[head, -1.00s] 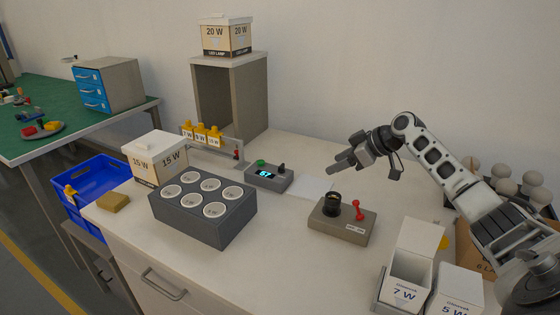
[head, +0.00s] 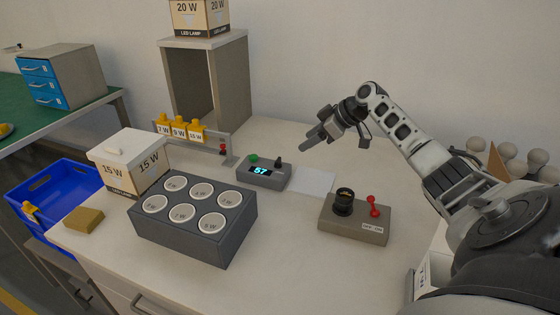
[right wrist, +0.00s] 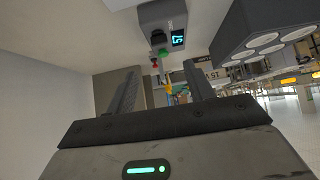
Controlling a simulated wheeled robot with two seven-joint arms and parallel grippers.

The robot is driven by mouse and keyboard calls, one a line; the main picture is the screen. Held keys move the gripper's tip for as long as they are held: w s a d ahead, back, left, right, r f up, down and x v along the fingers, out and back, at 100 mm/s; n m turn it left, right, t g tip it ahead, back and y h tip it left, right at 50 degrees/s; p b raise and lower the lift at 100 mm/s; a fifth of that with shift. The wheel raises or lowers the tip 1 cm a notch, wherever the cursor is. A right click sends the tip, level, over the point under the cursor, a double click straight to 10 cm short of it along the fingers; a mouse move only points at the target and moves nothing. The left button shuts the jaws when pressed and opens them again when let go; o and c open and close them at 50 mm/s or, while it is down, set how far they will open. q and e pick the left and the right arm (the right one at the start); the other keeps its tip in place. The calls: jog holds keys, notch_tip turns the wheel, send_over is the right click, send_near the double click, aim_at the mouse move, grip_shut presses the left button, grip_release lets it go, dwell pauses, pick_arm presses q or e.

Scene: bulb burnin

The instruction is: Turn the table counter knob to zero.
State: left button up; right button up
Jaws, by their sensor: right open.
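The table counter (head: 262,174) is a small grey box on the white table, with a lit display reading 57. A green button (head: 254,158) and a dark knob (head: 278,162) sit on its top. The counter also shows at the top of the right wrist view (right wrist: 163,24), where its display is turned. My right gripper (head: 307,141) is open and empty, above the table to the right of the counter and apart from it. In the right wrist view its two fingers (right wrist: 160,90) stand wide apart. My left gripper is not in view.
A grey block with several round sockets (head: 185,240) stands in front of the counter. A tester box with a black socket and red lever (head: 350,228) is at the right. A white sheet (head: 313,181) lies beside the counter. A 15 W box (head: 133,165) stands left.

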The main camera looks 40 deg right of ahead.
aim_at(278, 159)
jog(key=b+x, duration=0.6)
jog(key=x, duration=0.5)
jog(key=shift+s+b, duration=0.1)
jog(key=shift+b, duration=0.2)
jog(key=shift+w+a+f+b, duration=0.15)
jog(key=shift+w+f+b, duration=0.2)
jog(key=shift+w, duration=0.05)
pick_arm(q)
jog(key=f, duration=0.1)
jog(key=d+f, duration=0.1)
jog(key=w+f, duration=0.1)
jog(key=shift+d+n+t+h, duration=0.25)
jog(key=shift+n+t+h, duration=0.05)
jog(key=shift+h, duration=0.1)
pick_arm(e)
jog(key=shift+c, duration=0.3)
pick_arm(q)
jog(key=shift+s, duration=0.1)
pick_arm(e)
jog(key=c, duration=0.9)
